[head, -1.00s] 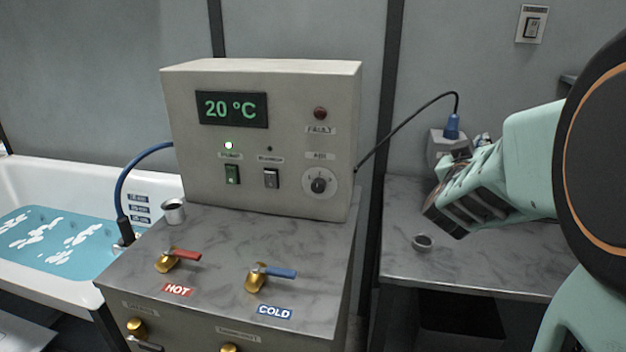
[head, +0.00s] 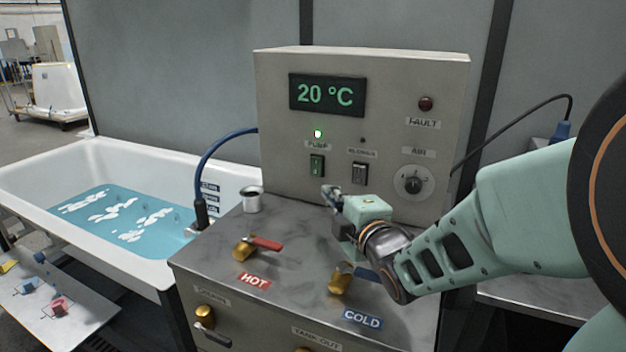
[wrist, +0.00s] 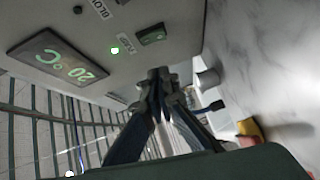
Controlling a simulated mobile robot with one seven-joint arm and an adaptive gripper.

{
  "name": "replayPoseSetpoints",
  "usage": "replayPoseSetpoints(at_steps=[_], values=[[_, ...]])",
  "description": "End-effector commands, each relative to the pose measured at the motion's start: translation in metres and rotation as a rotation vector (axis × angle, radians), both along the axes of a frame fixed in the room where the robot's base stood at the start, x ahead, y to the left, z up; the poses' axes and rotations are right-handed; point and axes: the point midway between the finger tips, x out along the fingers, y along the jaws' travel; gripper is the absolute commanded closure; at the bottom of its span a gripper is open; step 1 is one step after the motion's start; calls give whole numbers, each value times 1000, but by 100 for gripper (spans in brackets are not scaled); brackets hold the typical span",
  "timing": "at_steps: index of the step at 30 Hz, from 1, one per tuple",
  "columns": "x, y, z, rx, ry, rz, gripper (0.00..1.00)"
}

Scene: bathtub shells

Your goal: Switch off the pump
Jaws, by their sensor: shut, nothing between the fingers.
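The pump switch (head: 317,165) is a small dark green rocker under the PUMP label on the beige control box (head: 280,120). The green light (head: 318,133) above the label is lit. In the wrist view the switch (wrist: 152,35) and its light (wrist: 115,50) show on the tilted panel. My gripper (head: 328,193) is shut and empty, in front of the panel, just below and slightly right of the pump switch in the head view. It also shows in the wrist view (wrist: 160,76), fingertips together. I cannot tell whether it touches the panel.
The blower switch (head: 360,173) and air knob (head: 413,182) are right of the pump switch. A metal cup (head: 252,199), the red hot lever (head: 266,243) and partly hidden blue cold lever (head: 368,275) are on the counter. The bathtub (head: 130,164) is left.

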Motion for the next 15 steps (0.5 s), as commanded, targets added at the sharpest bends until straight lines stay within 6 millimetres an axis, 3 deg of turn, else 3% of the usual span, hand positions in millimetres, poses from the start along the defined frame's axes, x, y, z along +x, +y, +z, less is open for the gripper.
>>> replayPoseSetpoints(at_steps=[15], values=[[-1,8,-4,-18,0,22,100]])
